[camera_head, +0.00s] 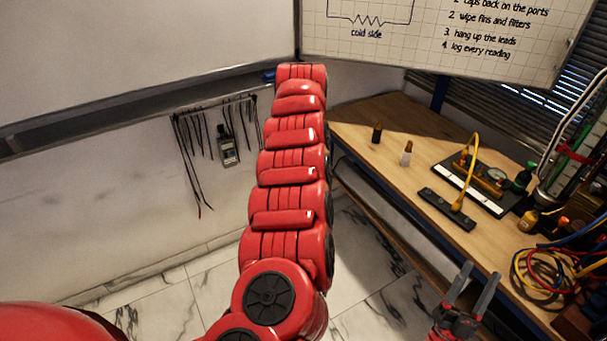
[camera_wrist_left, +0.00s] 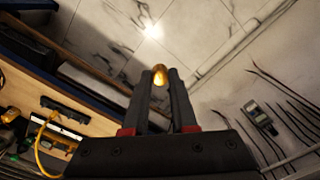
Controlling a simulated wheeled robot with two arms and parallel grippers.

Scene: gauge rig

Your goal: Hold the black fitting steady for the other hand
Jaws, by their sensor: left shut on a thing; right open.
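In the left wrist view my left gripper (camera_wrist_left: 160,80) is shut on a small brass-coloured piece (camera_wrist_left: 160,72), which shows between its fingertips. Most of this piece is hidden by the fingers, and I see no black part on it. The piece is held in the air, with the tiled floor behind it. In the head view my left arm rises through the middle, and its gripper does not show. My right gripper (camera_head: 472,285) is open and empty at the lower right, in front of the bench edge. I cannot pick out the black fitting for certain.
The wooden bench (camera_head: 400,185) carries a gauge rig (camera_head: 485,182) with a yellow hose (camera_head: 470,170), a black bar (camera_head: 446,209), a dark small bottle (camera_head: 377,134) and a white-bodied one (camera_head: 406,156). Coiled cables (camera_head: 545,275) lie at right. Leads and a meter (camera_head: 228,150) hang on the wall.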

